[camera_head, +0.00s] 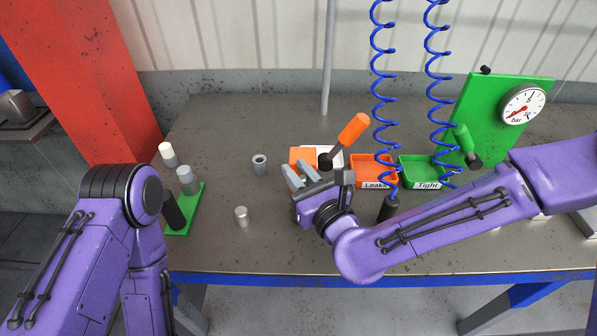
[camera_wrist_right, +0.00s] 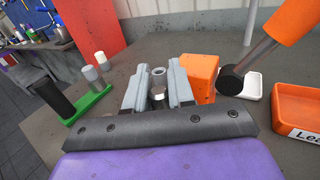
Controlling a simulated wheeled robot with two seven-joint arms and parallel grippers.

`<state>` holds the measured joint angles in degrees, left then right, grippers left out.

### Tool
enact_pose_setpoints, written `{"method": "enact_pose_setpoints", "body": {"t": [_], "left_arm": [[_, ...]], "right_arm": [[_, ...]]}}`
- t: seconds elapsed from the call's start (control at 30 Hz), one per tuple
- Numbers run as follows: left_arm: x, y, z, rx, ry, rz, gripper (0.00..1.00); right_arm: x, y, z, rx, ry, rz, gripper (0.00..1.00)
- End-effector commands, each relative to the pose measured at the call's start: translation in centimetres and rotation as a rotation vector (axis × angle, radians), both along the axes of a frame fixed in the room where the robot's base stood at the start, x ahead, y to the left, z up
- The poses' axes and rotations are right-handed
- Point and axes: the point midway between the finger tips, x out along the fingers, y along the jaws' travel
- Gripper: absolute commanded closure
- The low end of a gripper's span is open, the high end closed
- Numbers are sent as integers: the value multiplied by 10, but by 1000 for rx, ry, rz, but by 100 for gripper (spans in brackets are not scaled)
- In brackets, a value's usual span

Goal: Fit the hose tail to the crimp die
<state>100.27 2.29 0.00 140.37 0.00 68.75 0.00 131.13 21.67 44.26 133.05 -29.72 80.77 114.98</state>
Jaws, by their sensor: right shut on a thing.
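My right gripper (camera_head: 296,176) is low over the middle of the table, its fingers pointing to the back left. In the right wrist view its two grey fingers (camera_wrist_right: 158,88) are shut on a short shiny metal piece (camera_wrist_right: 157,98), which may be the hose tail; the fingers partly cover it. Just beyond the fingertips stands a grey ring-shaped piece with a dark hole (camera_head: 259,163), which also shows in the wrist view (camera_wrist_right: 159,73). I cannot tell for sure which part is the crimp die. My left gripper is out of view; only its arm shows.
A small metal cylinder (camera_head: 241,215) stands near the front. A green base (camera_head: 196,212) with pegs and a black post is at left. Behind my gripper are an orange block (camera_head: 302,155) and orange-handled lever (camera_head: 353,128). The Leaks bin (camera_head: 374,170) and Tight bin (camera_head: 427,171) are right.

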Motion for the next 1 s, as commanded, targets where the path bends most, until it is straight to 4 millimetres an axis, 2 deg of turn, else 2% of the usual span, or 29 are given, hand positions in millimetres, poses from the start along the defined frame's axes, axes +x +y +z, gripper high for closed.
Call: {"method": "enact_pose_setpoints", "body": {"t": [0.6, 0.63, 0.7, 0.73, 1.0], "left_arm": [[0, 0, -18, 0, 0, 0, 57], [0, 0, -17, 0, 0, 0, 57], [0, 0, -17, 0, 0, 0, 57], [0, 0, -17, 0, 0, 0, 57], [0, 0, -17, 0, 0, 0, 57]], "right_arm": [[0, 0, -19, 1, -1, 0, 100], [0, 0, -18, 1, -1, 0, 74], [0, 0, -18, 1, -1, 0, 51], [0, 0, -18, 1, -1, 0, 47], [-1, 0, -19, -1, 1, 0, 47]]}}
